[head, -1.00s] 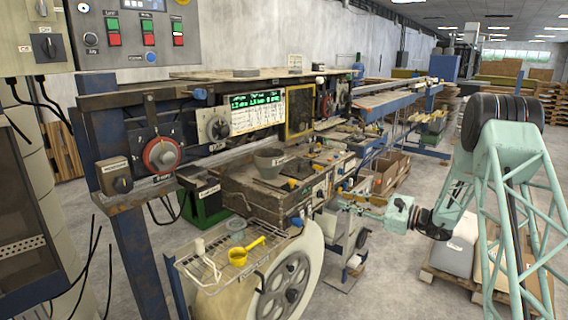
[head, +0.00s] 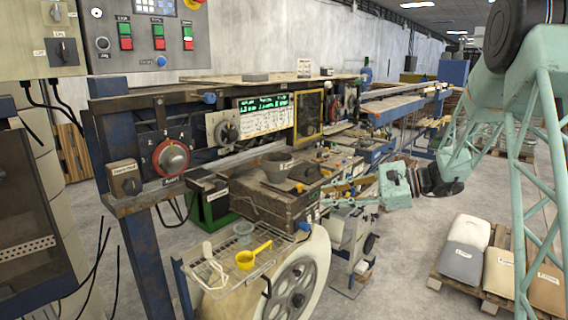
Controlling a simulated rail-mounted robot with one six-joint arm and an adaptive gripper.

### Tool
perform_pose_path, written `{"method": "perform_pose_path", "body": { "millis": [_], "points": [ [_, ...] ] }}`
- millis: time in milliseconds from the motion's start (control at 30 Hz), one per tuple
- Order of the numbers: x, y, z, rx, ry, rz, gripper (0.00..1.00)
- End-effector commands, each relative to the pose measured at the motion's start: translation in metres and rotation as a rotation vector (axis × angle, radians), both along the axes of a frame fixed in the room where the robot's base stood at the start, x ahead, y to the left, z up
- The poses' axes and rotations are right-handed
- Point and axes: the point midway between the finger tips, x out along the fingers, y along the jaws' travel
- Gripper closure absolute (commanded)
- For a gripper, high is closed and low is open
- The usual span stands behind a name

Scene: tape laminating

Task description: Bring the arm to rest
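My arm, pale green with a lattice link, comes in from the right. Its wrist block (head: 395,185) hangs in front of the machine line. My gripper (head: 328,196) points left from the wrist, close to the right side of the wooden-sided bench. Its fingers are small and blend with the machine parts behind them, so I cannot tell whether they are open or shut. I see no object clearly held in it.
The bench (head: 262,207) carries a grey pot (head: 277,167). A wire rack (head: 213,275) below holds a yellow scoop (head: 246,259) and a grey cup (head: 243,232), beside a large spoked wheel (head: 297,284). Sacks (head: 463,261) lie on a pallet at right. Floor between is clear.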

Motion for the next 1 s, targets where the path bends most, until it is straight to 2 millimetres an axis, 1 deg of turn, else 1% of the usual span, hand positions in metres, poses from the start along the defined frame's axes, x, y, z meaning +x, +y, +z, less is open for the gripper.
{"method": "perform_pose_path", "body": {
  "millis": [33,100,500,700,1000],
  "points": [
    [-0.008,0.005,0.007,-0.018,-0.006,0.015,0.79],
    [-0.021,0.011,0.013,-0.043,-0.013,0.038,0.79],
    [-0.094,0.04,0.043,-0.192,-0.057,0.164,0.79],
    [-0.131,0.05,0.056,-0.268,-0.082,0.224,0.79],
    [-0.187,0.059,0.07,-0.385,-0.125,0.313,0.79]
  ]
}}
